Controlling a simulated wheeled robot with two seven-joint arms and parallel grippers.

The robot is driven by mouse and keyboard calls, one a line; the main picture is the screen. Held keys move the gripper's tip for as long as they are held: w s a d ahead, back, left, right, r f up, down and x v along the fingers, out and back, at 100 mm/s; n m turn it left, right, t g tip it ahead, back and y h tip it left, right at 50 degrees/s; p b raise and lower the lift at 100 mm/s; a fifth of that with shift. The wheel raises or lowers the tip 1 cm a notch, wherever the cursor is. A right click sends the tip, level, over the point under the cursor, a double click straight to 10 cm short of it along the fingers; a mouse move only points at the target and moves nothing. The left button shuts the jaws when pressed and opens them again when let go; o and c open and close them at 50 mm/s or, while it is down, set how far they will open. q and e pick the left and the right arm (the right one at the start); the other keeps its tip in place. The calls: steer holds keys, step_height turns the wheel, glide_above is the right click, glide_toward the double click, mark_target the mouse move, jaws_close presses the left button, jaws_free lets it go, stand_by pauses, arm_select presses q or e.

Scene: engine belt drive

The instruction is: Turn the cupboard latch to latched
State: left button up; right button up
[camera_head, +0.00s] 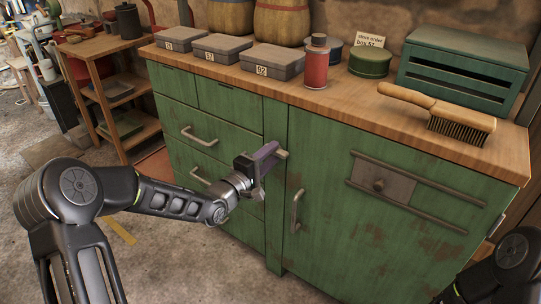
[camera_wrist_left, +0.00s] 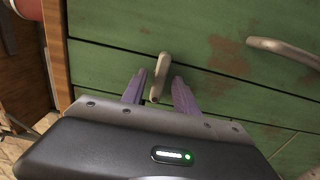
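The cupboard latch (camera_head: 281,154) is a small beige lever on the green cupboard front, just below the worktop, near the upper left of the door. It also shows in the left wrist view (camera_wrist_left: 162,68), where it lies between the two purple fingers. In the head view the lever looks roughly level. My left gripper (camera_head: 268,163) is at the lever with its fingers parted. In the wrist view gaps show between the lever and both fingers (camera_wrist_left: 160,88). The gripper partly hides the lever in the head view. My right gripper is out of view.
The door handle (camera_head: 296,210) stands out below the latch, and drawer handles (camera_head: 200,137) are to the left. A sliding plate with a knob (camera_head: 383,184) sits on the door. A red canister (camera_head: 316,66), grey boxes (camera_head: 272,61) and a brush (camera_head: 440,112) stand on the worktop.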

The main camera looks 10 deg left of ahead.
arm_select(q)
steer(key=p+v, duration=0.1)
steer(key=v, duration=0.7)
stand_by(0.9)
